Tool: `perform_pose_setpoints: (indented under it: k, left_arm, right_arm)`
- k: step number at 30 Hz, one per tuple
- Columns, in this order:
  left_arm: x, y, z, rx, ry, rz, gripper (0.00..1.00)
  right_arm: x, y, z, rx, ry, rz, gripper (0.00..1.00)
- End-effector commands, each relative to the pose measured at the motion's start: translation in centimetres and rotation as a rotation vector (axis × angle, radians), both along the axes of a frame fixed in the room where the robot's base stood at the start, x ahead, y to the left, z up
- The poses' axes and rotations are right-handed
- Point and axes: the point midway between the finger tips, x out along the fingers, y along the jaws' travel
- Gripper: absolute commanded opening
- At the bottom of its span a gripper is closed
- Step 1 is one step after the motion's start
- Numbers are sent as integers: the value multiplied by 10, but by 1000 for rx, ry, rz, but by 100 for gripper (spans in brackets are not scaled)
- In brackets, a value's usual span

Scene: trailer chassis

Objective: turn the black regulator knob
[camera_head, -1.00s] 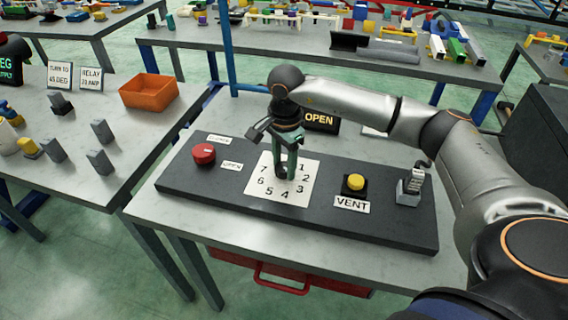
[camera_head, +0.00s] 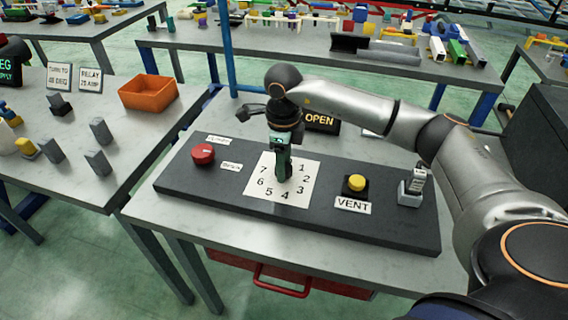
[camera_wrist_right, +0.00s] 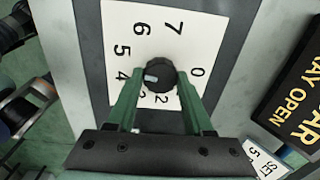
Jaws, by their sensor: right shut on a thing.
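The black regulator knob (camera_wrist_right: 158,76) sits in the middle of a white dial card (camera_wrist_right: 185,30) with printed numbers around it. In the right wrist view a small light mark on the knob points toward the 4 side of the card. My right gripper (camera_wrist_right: 160,92) is shut on the knob, with one green finger on each side of it. In the head view my right gripper (camera_head: 283,178) stands over the dial card (camera_head: 305,190) from above and hides the knob. My left gripper is not in view.
The dark panel (camera_head: 400,235) also bears a red knob (camera_head: 203,154) at left, a yellow button (camera_head: 356,183) by a VENT label, and a grey switch (camera_head: 412,186) at right. An OPEN sign (camera_head: 320,121) stands behind. An orange bin (camera_head: 148,92) is on the left table.

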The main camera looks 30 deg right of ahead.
Motion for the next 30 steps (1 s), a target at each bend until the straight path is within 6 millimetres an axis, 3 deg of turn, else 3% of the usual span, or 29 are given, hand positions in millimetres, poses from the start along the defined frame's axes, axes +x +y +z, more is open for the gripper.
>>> perform_pose_setpoints:
  k: [12,29,30]
  left_arm:
    - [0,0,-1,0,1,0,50]
    - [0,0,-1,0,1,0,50]
    - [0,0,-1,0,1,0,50]
  right_arm:
    - [1,0,1,-1,-2,-197,0]
    - [1,0,1,0,-3,-226,0]
    - [1,0,1,0,-3,-226,54]
